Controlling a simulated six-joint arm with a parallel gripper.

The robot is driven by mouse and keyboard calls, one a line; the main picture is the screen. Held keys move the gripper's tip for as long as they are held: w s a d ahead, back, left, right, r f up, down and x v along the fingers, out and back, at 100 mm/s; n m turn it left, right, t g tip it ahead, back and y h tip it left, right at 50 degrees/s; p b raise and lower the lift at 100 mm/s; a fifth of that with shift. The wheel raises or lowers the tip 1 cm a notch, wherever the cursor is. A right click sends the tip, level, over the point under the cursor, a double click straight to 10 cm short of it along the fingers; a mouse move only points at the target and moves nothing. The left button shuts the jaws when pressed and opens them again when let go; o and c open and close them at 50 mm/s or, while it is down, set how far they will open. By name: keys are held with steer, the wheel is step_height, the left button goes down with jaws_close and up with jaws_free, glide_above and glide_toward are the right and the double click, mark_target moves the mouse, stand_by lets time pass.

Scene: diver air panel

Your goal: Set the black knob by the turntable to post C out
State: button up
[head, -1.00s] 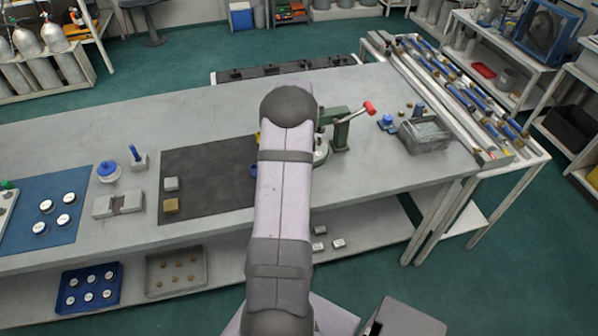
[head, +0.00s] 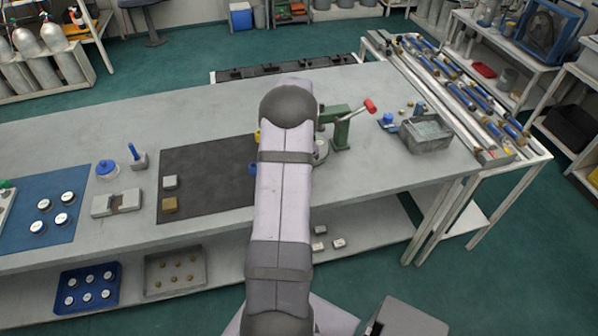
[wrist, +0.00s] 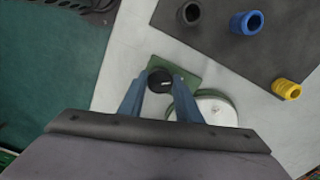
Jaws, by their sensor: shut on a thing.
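The black knob (wrist: 160,81) sits on a green plate (wrist: 190,71) in the wrist view. A short white mark shows on its top, right of its middle. My gripper (wrist: 161,83) is shut on the knob, with a blue-grey finger on each side. The pale round turntable (wrist: 217,108) is just right of and below the knob there, partly behind my finger. In the head view its rim (head: 321,150) shows beside my arm, at the foot of a green press-like stand (head: 340,130). The knob and my gripper are hidden behind my arm there. I cannot read any post letters.
Blue (wrist: 238,23), yellow (wrist: 285,90) and dark (wrist: 189,13) ring-shaped parts lie by the turntable on or near a dark mat (wrist: 225,45). A red-tipped lever (head: 368,106) sticks out from the green stand. A grey bin (head: 427,136) stands farther right.

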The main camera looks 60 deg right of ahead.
steer(key=n, duration=0.6)
steer(key=shift+b, duration=0.35)
steer(key=n, duration=0.6)
steer(key=shift+r, duration=0.1)
steer(key=shift+d, duration=0.1)
steer(key=o, duration=1.1)
steer(key=shift+c, duration=0.2)
steer(key=shift+r+b, duration=1.25)
steer(key=shift+r, duration=2.4)
